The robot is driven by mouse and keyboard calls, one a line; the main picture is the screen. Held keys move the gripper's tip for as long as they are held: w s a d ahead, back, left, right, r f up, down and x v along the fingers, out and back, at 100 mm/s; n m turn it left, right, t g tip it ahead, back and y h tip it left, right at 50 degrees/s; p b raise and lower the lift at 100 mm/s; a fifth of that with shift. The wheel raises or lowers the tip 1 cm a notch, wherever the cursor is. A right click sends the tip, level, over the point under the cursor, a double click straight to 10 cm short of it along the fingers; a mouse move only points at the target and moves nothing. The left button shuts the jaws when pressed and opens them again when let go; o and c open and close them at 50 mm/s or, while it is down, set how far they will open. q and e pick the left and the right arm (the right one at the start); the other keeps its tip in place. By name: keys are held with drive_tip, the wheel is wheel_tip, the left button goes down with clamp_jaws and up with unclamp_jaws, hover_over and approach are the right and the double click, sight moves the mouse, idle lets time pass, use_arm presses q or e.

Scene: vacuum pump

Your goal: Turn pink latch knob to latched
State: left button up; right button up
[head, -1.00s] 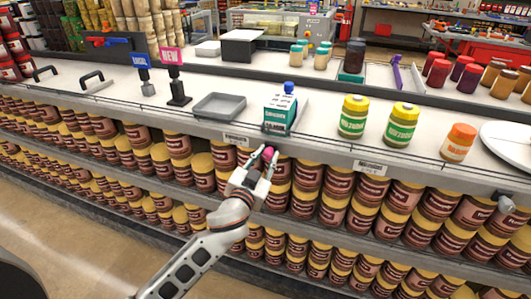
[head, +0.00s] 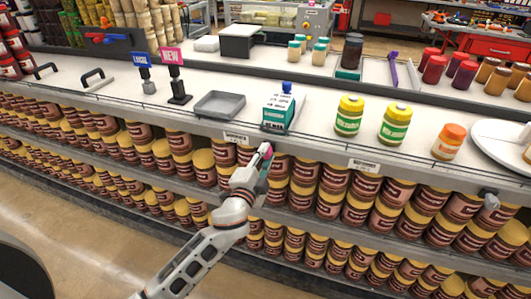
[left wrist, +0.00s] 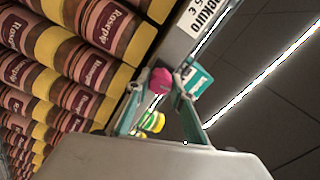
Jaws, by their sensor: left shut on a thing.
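The pink latch knob (head: 266,150) is at the front edge of the white shelf, just below a teal and white box-shaped unit with a blue cap (head: 280,107). My left gripper (head: 266,155) reaches up to it from below and is shut on the knob. In the left wrist view the pink knob (left wrist: 160,80) sits between the fingertips of my left gripper (left wrist: 161,86). The fingers partly hide the knob in the head view, and its latch marking cannot be made out. My right gripper is not in view.
A grey tray (head: 220,105) lies left of the teal unit, and yellow-lidded jars (head: 349,116) stand to its right. Stacked brown jars (head: 330,190) fill the shelves below, close to my left arm. A thin wire rail runs along the shelf front. The aisle floor (head: 90,240) is clear.

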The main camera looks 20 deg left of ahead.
use_arm(q)
drive_tip(key=shift+m, duration=0.9)
drive_tip(key=o, duration=1.1)
drive_tip(key=shift+o, duration=0.2)
drive_tip(key=s, duration=1.2)
drive_tip(key=shift+a, duration=0.2)
